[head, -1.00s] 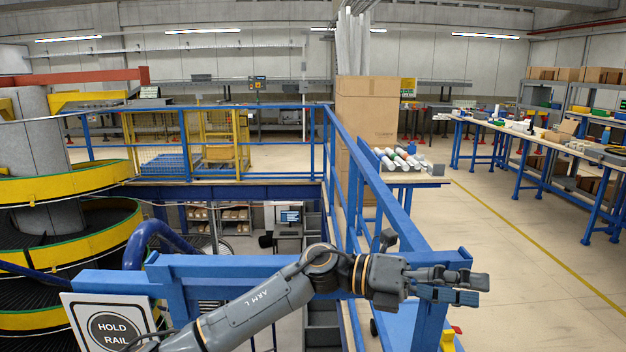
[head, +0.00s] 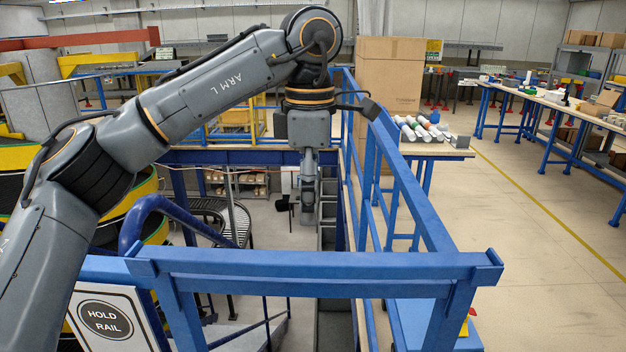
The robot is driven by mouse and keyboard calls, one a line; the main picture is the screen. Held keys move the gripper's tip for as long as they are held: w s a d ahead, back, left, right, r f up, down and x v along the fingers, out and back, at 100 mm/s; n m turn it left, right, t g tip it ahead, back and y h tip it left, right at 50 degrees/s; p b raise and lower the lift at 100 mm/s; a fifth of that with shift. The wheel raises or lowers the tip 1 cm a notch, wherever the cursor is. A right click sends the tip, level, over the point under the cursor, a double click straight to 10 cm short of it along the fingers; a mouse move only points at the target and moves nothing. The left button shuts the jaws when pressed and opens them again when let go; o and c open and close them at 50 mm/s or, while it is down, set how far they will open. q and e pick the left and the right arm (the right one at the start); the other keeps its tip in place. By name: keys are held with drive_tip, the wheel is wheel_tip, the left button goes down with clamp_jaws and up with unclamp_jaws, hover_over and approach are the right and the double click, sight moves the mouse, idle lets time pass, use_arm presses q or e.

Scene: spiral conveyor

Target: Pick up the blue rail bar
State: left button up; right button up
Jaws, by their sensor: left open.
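The blue rail bar (head: 320,264) runs level across the foreground, joined to blue posts at both ends and to a long blue side rail (head: 418,205) going back. Nothing is holding it. My left arm comes in from the left and arches high over the scene. My left gripper (head: 307,218) hangs from it, fingers pointing down, open and empty. It appears above the bar in the picture, apart from it, in front of the stairwell opening. How far beyond the bar it is, I cannot tell exactly. My right gripper is out of view.
A white "HOLD RAIL" sign (head: 106,320) hangs below the bar at left. Stairs lie below the bar.

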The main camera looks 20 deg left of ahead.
sight(311, 258)
use_arm(q)
wheel_tip(311, 258, down, 11)
drive_tip(key=shift+w+p, duration=0.1)
drive_tip(key=shift+p, duration=1.05)
clamp_jaws()
drive_tip(key=c, duration=0.8)
unclamp_jaws()
clamp_jaws()
drive_tip(key=shift+r, duration=0.1)
